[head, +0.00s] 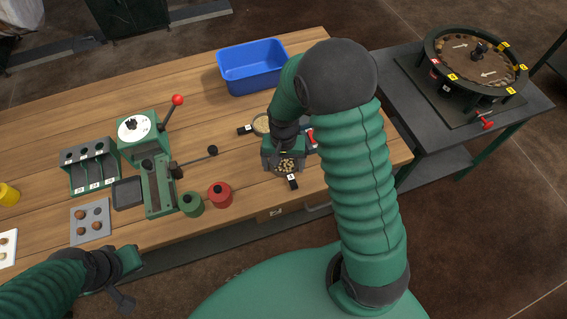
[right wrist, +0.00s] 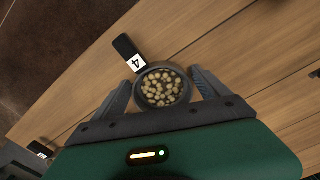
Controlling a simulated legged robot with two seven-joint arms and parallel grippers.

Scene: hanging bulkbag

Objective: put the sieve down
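The sieve (head: 286,166) is a small round dark bowl of pale, nut-like pieces. Its short black handle, labelled 4, points toward the table's front edge. In the right wrist view the bowl (right wrist: 162,88) sits between the two fingers of my right gripper (right wrist: 163,80), which appear to press its sides. In the head view my right gripper (head: 284,158) is at the bowl, partly hidden by my arm. Whether the bowl touches the table is unclear. My left gripper (head: 123,290) is low at the left, off the table's front edge; its opening is unclear.
A second round dish (head: 262,124) of pale grains stands just behind. A blue bin (head: 251,68) is at the back. Green and red pots (head: 220,194), a green press (head: 158,186) and a slotted rack (head: 88,166) stand left. A side table holds a round tray (head: 478,57).

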